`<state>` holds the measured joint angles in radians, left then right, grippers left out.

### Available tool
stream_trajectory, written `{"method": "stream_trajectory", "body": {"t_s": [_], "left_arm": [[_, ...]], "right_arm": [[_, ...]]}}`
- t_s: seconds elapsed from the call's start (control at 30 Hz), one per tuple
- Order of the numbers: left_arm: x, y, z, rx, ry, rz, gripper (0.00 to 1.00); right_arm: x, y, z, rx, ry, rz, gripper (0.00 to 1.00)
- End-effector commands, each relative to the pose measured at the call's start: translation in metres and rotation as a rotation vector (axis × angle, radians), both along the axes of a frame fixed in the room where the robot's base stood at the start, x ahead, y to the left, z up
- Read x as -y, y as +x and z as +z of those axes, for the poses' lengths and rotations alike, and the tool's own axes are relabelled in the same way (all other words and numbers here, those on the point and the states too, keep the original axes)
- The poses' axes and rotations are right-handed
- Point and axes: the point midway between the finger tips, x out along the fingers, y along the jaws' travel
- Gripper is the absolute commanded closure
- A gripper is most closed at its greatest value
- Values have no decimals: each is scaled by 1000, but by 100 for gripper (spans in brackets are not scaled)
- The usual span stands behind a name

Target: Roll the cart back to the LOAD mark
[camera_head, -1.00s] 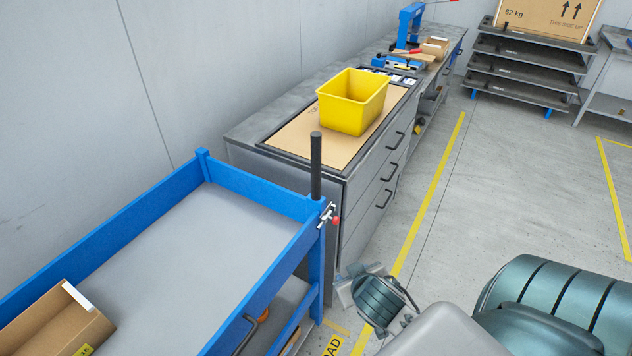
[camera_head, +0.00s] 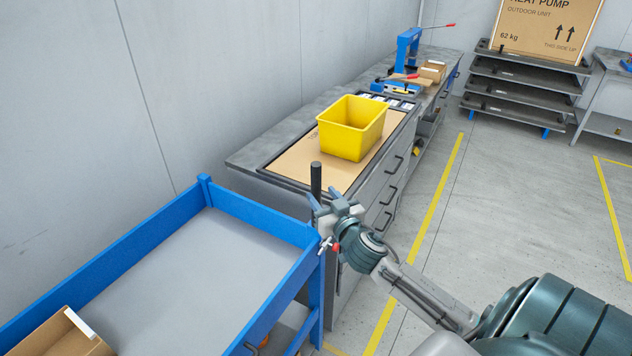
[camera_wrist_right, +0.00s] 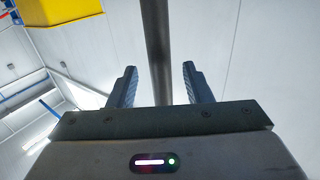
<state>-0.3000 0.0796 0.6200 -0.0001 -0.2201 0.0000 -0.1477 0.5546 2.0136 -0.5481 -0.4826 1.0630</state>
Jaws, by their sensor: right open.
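The blue cart (camera_head: 262,203) with a grey deck stands at the lower left in the head view. In the right wrist view the post (camera_wrist_right: 154,40) runs between the two open fingers (camera_wrist_right: 160,72), with a gap to the right finger. The fingers are not closed on it. The LOAD lettering on the floor is out of view; only a bit of yellow marking (camera_head: 333,349) shows by the cart's foot. My left gripper is not in view.
A cardboard box (camera_head: 58,335) lies on the cart deck. A workbench (camera_head: 245,158) with a yellow bin (camera_head: 350,142) stands right behind the cart. A red-tipped latch (camera_head: 334,247) sits on the cart corner. Open floor (camera_head: 500,220) lies to the right, with yellow lines.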

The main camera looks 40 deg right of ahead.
Motion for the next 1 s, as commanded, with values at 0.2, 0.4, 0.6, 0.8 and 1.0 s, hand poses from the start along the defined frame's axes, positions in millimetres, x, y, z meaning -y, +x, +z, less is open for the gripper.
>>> {"method": "stream_trajectory", "body": {"t_s": [0.2,0.4,0.6,0.8,1.0], "left_arm": [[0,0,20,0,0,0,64],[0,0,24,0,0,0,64],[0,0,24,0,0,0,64],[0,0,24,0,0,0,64],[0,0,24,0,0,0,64]], "right_arm": [[7,33,3,-1,1,-3,55],[9,45,0,-2,0,-1,55],[9,46,-1,-1,-1,-1,55],[9,46,-1,-1,-1,-1,78],[9,46,-1,-1,-1,-1,100]]}}
